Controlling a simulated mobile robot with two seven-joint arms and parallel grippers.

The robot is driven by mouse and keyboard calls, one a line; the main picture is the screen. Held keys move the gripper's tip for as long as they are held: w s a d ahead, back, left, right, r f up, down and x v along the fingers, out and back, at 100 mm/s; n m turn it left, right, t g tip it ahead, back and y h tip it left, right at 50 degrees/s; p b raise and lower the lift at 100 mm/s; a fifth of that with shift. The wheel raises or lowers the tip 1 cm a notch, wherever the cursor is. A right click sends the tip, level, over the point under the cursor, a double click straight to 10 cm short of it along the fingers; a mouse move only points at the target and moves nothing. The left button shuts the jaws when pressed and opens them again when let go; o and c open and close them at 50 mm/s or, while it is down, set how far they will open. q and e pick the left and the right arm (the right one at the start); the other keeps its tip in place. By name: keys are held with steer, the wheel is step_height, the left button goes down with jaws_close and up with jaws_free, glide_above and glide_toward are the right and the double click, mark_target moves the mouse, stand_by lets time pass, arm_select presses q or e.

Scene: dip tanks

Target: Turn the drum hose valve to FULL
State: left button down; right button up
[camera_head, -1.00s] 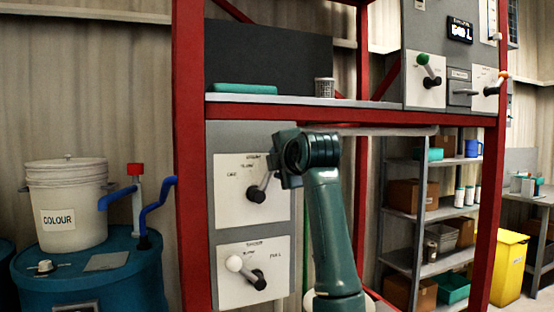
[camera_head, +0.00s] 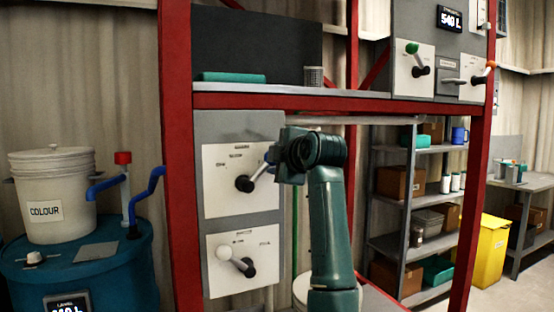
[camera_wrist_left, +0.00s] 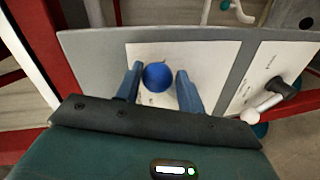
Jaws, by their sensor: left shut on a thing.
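The upper valve plate (camera_head: 216,198) is white on a grey panel below the shelf. Its lever runs from a black hub (camera_head: 244,184) up and to the right. My left gripper (camera_head: 274,158) is at the lever's outer end and hides it in the head view. In the left wrist view, the fingers are around a blue ball knob (camera_wrist_left: 157,76) over the white plate. Below it, a second valve has a white knob (camera_head: 223,253) pointing up-left from its black hub. The plates' small labels are too blurred to tell which valve is which. My right gripper is out of view.
A red frame post (camera_head: 178,170) stands left of the panel and a red beam (camera_head: 330,104) runs above. A teal drum (camera_head: 100,262) with a COLOUR bucket (camera_head: 55,195) is at the left. Grey shelving (camera_head: 395,205) and a yellow bin (camera_head: 495,255) are at the right.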

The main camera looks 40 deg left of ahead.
arm_select(q)
steer(key=shift+s+a+f, duration=0.15)
steer(key=shift+f, duration=0.05)
steer(key=c, duration=1.3)
jaws_free()
steer(key=o, duration=0.4)
steer(key=shift+s+r, duration=0.1)
steer(key=shift+o, duration=0.2)
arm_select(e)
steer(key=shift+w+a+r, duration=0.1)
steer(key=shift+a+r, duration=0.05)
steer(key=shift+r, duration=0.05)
arm_select(q)
steer(key=b+v, duration=0.3)
steer(key=v, duration=1)
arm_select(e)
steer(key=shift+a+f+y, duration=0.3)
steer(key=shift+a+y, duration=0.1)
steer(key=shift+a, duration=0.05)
arm_select(q)
steer(key=shift+r, duration=0.1)
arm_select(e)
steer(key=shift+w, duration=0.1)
